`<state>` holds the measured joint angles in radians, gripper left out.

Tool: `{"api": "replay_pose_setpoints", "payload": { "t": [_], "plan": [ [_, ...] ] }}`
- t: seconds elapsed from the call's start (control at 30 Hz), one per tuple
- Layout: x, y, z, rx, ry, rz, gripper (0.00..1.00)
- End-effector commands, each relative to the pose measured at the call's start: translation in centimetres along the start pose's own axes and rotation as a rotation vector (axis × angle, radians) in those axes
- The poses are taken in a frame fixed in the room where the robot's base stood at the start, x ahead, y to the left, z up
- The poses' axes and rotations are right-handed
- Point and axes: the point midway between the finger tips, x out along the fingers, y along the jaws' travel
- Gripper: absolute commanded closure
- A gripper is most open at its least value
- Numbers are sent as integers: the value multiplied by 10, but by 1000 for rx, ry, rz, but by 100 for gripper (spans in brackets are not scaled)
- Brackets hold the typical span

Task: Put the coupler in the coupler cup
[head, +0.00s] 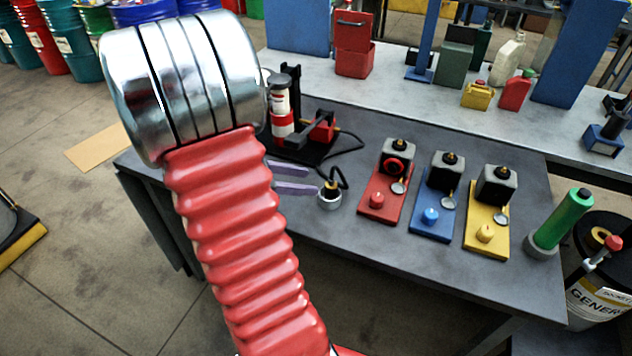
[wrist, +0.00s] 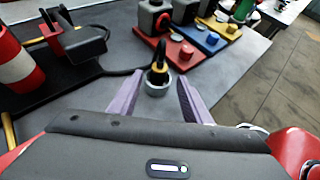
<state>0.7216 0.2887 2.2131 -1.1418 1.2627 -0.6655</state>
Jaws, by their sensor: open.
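The coupler (head: 330,187) is a small piece with a brass-coloured collar and a black hose rising from its top. It also shows in the wrist view (wrist: 159,69). It stands roughly upright in the coupler cup (head: 329,201), a small grey metal ring-shaped cup on the dark table, also seen in the wrist view (wrist: 156,88). The coupler's lower end is hidden inside the cup. My gripper (head: 315,181) is open, its two purple fingers reaching toward the cup. In the wrist view the fingers lie on either side of the cup, with visible gaps and nothing held.
Red (head: 377,207), blue (head: 430,222) and yellow (head: 484,235) plates with grey blocks stand right of the cup. A red-and-white cylinder (head: 282,112) on a black base stands behind. A green bottle (head: 565,218) is at the right. The table front is clear.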

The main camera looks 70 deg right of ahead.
Motion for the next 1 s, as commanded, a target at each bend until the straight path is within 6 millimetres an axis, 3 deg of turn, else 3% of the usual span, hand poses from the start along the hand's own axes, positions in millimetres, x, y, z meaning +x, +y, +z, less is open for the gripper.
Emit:
{"api": "replay_pose_setpoints", "payload": {
  "t": [0.1, 0.3, 1.0],
  "plan": [
    [-17, 1, 0, 1, 0, 3, 56],
    [-29, 0, 0, 1, 0, 1, 56],
    [-29, 0, 0, 1, 0, -1, 56]
  ]
}}
